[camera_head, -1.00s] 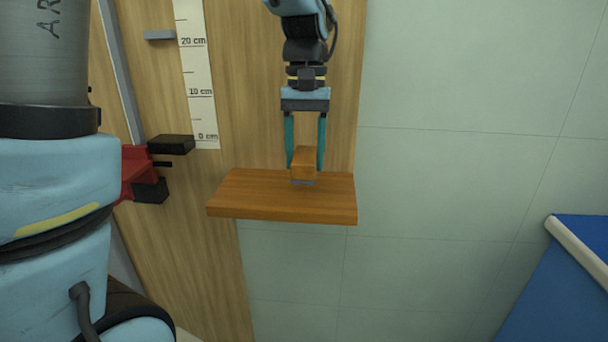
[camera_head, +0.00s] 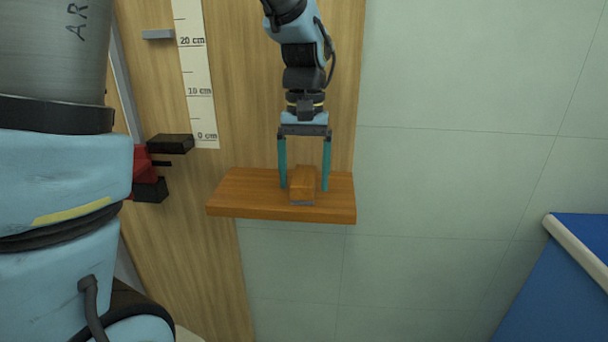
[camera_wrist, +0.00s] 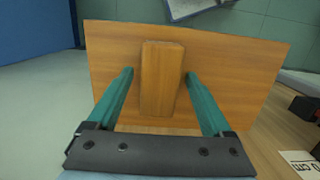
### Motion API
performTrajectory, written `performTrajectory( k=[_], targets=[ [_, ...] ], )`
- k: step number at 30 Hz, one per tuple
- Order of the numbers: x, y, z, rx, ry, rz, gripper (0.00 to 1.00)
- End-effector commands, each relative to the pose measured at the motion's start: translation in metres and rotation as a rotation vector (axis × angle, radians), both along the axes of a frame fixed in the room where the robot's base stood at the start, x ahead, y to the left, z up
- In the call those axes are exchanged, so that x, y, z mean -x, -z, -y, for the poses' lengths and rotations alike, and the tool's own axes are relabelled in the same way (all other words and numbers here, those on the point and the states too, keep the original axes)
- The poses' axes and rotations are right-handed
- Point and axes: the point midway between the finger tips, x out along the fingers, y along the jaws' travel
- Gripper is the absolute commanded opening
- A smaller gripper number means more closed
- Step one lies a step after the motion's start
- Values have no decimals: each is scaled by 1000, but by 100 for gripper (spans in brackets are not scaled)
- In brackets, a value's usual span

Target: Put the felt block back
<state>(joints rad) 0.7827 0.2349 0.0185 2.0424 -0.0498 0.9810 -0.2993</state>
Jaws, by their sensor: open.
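The felt block (camera_head: 302,183) is a small wooden-brown block with a thin grey strip along its lower edge. It sits on a wooden shelf (camera_head: 240,192) fixed to the wood panel. My gripper (camera_head: 305,188) is open, with its two teal fingers on either side of the block. In the wrist view the block (camera_wrist: 161,78) stands between the fingers (camera_wrist: 160,85), with a gap on both sides, over the shelf (camera_wrist: 235,60).
A ruler scale (camera_head: 196,80) runs down the panel left of the shelf. A red and black clamp (camera_head: 148,178) juts out left of the shelf. A blue surface (camera_head: 565,285) lies at the lower right. The tiled wall right of the shelf is clear.

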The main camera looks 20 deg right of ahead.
Motion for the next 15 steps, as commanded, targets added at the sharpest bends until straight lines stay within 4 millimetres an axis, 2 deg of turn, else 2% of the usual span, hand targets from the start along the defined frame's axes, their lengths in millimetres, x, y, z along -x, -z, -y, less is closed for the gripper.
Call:
performTrajectory(
  k=[9, 11, 15],
  targets=[
    [-1, -5, 0, 1, 0, 0, 84],
    [-2, -11, 1, 2, 0, 2, 84],
    [-5, -36, 3, 4, 0, 5, 84]
  ],
)
